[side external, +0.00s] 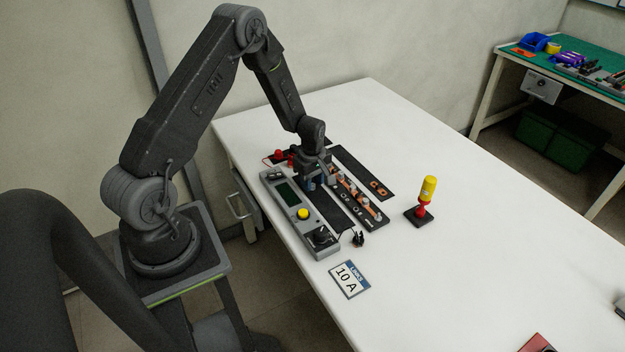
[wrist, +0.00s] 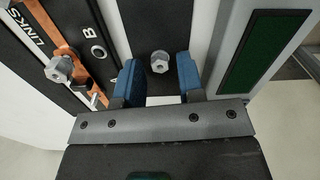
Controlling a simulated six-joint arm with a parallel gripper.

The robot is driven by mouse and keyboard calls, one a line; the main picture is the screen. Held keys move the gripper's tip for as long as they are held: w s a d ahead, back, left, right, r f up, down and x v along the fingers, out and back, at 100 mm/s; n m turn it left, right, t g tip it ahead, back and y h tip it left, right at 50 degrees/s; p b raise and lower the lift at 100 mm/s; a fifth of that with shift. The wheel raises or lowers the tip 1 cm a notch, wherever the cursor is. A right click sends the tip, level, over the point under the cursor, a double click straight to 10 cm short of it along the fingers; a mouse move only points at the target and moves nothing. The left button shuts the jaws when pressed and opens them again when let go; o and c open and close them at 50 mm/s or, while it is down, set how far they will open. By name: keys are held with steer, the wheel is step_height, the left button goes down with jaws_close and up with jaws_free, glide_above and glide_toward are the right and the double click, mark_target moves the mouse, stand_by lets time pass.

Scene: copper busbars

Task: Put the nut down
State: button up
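A grey hex nut (wrist: 159,62) lies on a black strip (wrist: 155,25) in the wrist view, framed by the two blue fingers of my gripper (side external: 310,184). The fingers are apart, with a visible gap on both sides of the nut, so my gripper is open and not holding it. In the side view the gripper is low over the black strip, between the grey meter box and the busbar board, and the nut is hidden there.
The busbar board (side external: 372,216) with copper links and nuts stands right of the gripper. The grey meter box (side external: 316,232) with a yellow button is on the near left. A yellow-and-red tool (side external: 428,190) stands on a black base to the right. The table's right side is mostly clear.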

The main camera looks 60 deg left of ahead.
steer(key=shift+o, duration=0.5)
step_height(320, 180, up, 13)
step_height(320, 180, up, 7)
steer(key=m+t, duration=0.1)
steer(key=m, duration=0.3)
glide_above(313, 185)
steer(key=s+d, duration=0.1)
steer(key=d, duration=0.3)
steer(key=s+d+r+m+t, duration=0.4)
steer(key=s+d+r+m, duration=1)
steer(key=s, duration=0.4)
steer(key=shift+s+d+r+m+t, duration=0.35)
steer(key=shift+d+m, duration=0.25)
steer(key=shift+d, duration=0.2)
